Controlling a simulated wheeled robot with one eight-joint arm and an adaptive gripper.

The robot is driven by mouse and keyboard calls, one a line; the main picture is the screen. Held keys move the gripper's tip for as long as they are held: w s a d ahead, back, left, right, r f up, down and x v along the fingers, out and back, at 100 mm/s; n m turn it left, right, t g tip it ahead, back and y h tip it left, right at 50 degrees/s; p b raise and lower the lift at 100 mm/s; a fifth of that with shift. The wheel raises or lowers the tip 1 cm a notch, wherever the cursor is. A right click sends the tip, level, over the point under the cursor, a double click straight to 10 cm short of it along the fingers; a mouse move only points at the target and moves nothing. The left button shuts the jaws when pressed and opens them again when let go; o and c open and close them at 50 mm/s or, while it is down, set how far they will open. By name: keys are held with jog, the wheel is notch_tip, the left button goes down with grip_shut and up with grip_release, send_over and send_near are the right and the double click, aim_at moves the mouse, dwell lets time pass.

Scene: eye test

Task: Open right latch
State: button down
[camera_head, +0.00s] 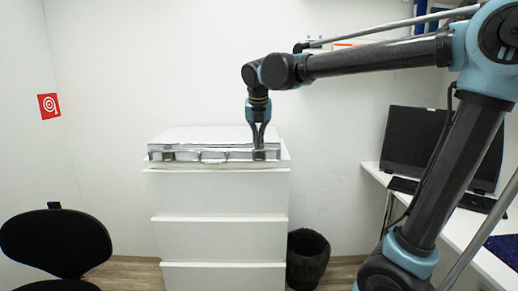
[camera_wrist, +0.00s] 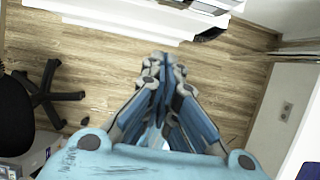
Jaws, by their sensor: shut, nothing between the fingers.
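A silver case (camera_head: 205,143) lies flat and closed on top of a white drawer cabinet (camera_head: 222,190), its front edge facing me. The right latch (camera_head: 259,156) is a small grey piece at the right of that edge; whether it is raised cannot be told. The left latch (camera_head: 168,156) and the handle (camera_head: 213,158) are on the same edge. My gripper (camera_head: 259,147) points down in front of the right latch and partly covers it; contact cannot be told. In the wrist view my gripper (camera_wrist: 161,62) has its fingers together, empty. The case's edge (camera_wrist: 190,5) shows at the top there.
A black chair (camera_head: 55,245) stands at the left and a dark bin (camera_head: 308,258) right of the cabinet. The floor in front of the cabinet looks clear.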

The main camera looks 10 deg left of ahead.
aim_at(257, 154)
jog(key=w+f, duration=0.2)
jog(key=w+a+f, duration=0.1)
jog(key=w+f, duration=0.1)
jog(key=f, duration=0.1)
jog(key=w+f, duration=0.1)
jog(key=f, duration=0.2)
jog(key=shift+w+a+f, duration=0.1)
jog(key=shift+w+a, duration=0.05)
jog(key=shift+w, duration=0.25)
jog(key=shift+w+a, duration=0.2)
jog(key=shift+w, duration=0.55)
jog(key=shift+a, duration=0.15)
